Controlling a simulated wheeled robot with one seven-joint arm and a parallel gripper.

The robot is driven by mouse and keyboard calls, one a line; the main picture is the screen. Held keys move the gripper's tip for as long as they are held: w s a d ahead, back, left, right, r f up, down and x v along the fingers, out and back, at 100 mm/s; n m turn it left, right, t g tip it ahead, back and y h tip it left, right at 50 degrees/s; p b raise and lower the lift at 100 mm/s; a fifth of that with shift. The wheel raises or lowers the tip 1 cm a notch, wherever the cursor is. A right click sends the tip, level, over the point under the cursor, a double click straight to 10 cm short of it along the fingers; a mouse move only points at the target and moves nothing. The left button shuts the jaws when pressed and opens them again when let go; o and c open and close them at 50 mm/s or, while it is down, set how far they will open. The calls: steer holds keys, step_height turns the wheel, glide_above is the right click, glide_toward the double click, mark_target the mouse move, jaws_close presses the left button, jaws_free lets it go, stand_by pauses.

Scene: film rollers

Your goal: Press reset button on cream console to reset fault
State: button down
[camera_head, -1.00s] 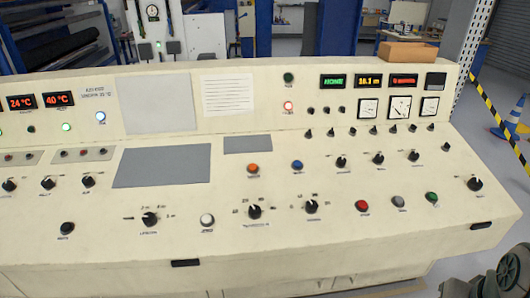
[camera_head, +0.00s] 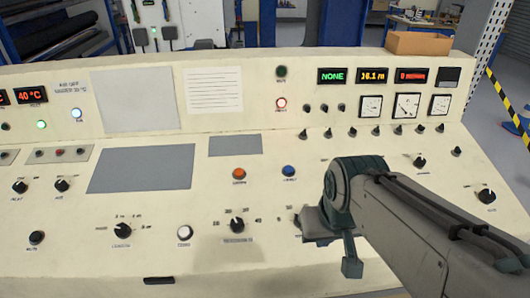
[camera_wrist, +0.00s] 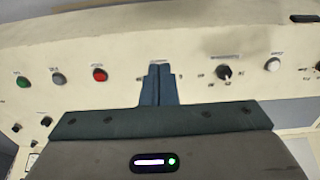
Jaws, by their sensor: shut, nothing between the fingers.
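The cream console (camera_head: 290,222) fills the head view. It carries an orange button (camera_head: 239,174), a blue button (camera_head: 289,171) and a white button (camera_head: 185,232). Red (camera_wrist: 99,75), grey (camera_wrist: 58,79) and green (camera_wrist: 23,82) buttons show in the wrist view, which looks at the panel upside down; my arm hides them in the head view. Their labels are too small to read. My gripper (camera_wrist: 158,68) is shut and empty, its fingers over the panel between the red button and a black knob (camera_wrist: 224,72). Contact with the panel cannot be told.
A cardboard box (camera_head: 420,43) sits on top at the right.

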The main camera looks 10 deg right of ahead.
steer(key=n+t+h+p, duration=0.3)
steer(key=n+t+h, duration=0.35)
steer(key=n, duration=0.85)
glide_above(289, 169)
steer(key=s+a, duration=0.1)
steer(key=s, duration=0.2)
step_height(289, 169, down, 3)
steer(key=g+h, duration=0.2)
steer(key=shift+s+y, duration=0.2)
steer(key=shift+y, duration=0.05)
steer(key=shift+f, duration=0.2)
steer(key=shift+w+f+b, duration=0.35)
steer(key=shift+f+b, duration=0.6)
steer(key=shift+f, duration=0.45)
steer(key=shift+w+f+b, duration=0.3)
steer(key=shift+f+b, duration=0.65)
steer(key=shift+f, duration=0.45)
steer(key=shift+w+f+b, duration=0.35)
steer(key=shift+f+b, duration=0.6)
steer(key=shift+f, duration=0.45)
